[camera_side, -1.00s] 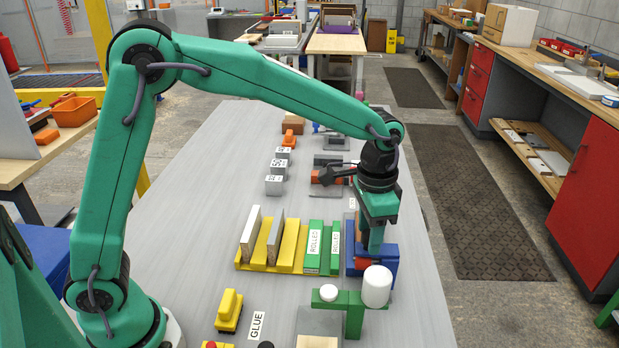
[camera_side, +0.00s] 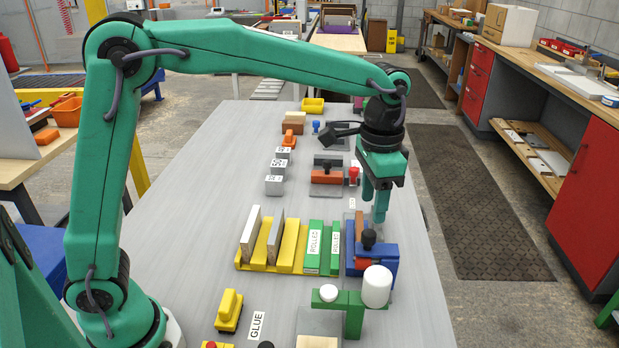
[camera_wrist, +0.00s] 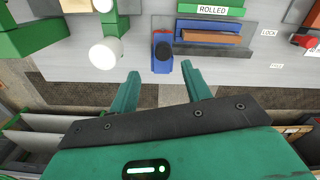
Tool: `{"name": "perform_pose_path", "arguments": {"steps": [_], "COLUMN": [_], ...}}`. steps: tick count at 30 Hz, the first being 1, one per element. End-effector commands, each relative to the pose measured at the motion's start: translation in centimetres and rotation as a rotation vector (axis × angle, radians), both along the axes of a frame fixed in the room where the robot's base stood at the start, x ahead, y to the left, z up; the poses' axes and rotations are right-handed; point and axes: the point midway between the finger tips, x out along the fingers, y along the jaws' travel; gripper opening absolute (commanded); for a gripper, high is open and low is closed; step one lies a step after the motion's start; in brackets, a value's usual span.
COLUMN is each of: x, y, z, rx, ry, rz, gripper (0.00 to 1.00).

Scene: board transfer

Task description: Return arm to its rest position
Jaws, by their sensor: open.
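My gripper (camera_side: 378,205) is open and empty, with its fingers pointing down above the blue fixture (camera_side: 385,262) at the right edge of the grey table. The fixture carries a black knob (camera_side: 368,238) and a brown board standing in it (camera_side: 359,226). The fingertips are a little above the knob and apart from it. In the wrist view my open gripper (camera_wrist: 160,78) has nothing between its fingers, and the black knob (camera_wrist: 162,51) lies just beyond the fingertips.
A yellow rack (camera_side: 287,262) with upright boards and green blocks labelled "ROLLED" (camera_side: 314,250) stand left of the fixture. A green stand with a white roller (camera_side: 377,287) is in front. Stamps and small blocks (camera_side: 327,176) lie further back. The table's left side (camera_side: 190,210) is clear.

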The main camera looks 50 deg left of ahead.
Motion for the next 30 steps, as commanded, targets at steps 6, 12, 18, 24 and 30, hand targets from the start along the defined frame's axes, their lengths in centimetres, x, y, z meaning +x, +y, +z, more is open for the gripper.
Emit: {"name": "perform_pose_path", "arguments": {"steps": [6, 12, 18, 24, 30], "x": [0.0, 0.0, -0.5, -2.0, -4.7], "y": [0.0, 0.0, 0.7, 2.6, 5.5], "z": [0.5, 0.4, 1.0, 2.3, 3.9], "rx": [0.000, 0.000, -0.005, -0.020, -0.041], "ry": [0.000, 0.000, -0.014, -0.056, -0.122], "rz": [0.000, 0.000, 0.015, 0.062, 0.134], "gripper": [0.48, 0.48, 0.48, 0.48, 0.48]}}
